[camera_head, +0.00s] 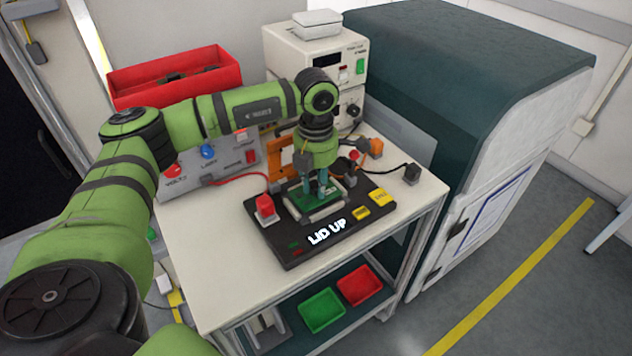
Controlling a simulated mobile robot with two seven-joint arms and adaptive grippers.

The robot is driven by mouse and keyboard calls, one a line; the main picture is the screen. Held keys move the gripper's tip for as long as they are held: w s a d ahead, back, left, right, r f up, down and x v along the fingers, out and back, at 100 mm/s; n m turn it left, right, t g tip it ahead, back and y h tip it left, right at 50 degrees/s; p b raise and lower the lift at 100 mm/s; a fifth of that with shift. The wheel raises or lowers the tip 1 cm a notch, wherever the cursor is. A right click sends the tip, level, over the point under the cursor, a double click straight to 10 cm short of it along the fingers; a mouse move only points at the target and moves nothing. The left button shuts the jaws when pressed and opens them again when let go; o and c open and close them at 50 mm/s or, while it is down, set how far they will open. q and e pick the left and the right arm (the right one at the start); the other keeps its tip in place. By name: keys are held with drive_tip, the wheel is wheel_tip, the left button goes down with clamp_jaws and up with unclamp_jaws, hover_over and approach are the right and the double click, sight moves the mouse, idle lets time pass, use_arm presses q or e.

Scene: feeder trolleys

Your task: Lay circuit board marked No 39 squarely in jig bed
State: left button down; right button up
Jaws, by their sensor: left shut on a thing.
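The jig (290,252) is a black box on the trolley top, with "LID UP" lit on its front. A green circuit board (303,203) shows at the jig bed (318,214), a pale frame on the jig's top. My left gripper (322,196) points down over the bed and is shut on the board. The arm and fingers hide part of the board, and its number is too small to read with certainty. I cannot tell whether the board rests flat in the bed or is just above it. My right gripper is not in view.
A red knob (265,206) and yellow buttons (380,197) sit on the jig. An orange lid part (281,160) stands behind the bed. Cables run on both sides. A grey control box (215,168) and a white instrument (345,66) stand behind. Green (322,311) and red (360,286) bins sit below.

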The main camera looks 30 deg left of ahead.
use_arm(q)
drive_tip(key=shift+f, duration=0.65)
drive_tip(key=shift+f, duration=0.25)
drive_tip(key=c, duration=1)
unclamp_jaws()
drive_tip(key=shift+r, duration=0.1)
drive_tip(key=shift+c, duration=0.2)
